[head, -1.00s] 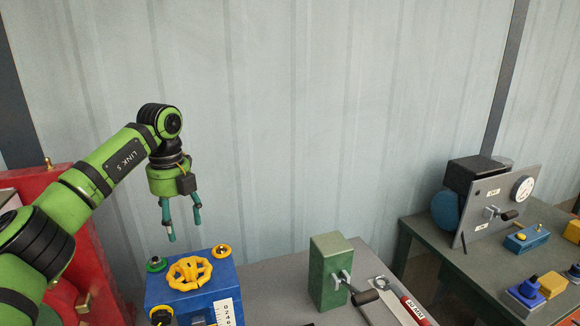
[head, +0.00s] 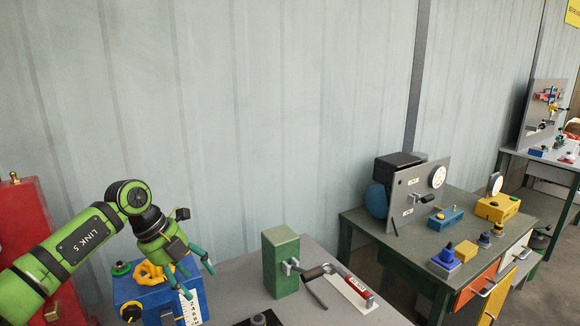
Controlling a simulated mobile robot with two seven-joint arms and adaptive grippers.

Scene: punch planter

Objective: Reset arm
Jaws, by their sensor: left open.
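My left gripper (head: 197,273) is open and empty, with two teal fingers pointing down and to the right. It hangs in front of the blue box (head: 137,296) and covers part of its top. The box carries a yellow handwheel (head: 150,273), partly hidden by the gripper, a green knob (head: 121,268) and a scale plate (head: 190,308) on its side. I cannot tell whether the fingers touch the box. My right gripper is out of view.
A green block with a crank (head: 281,262) stands right of the gripper on the grey table. A plate with a red-handled tool (head: 352,290) lies beside it. A red cabinet (head: 25,230) is at left. A second bench (head: 345,232) with a gauge panel stands at right.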

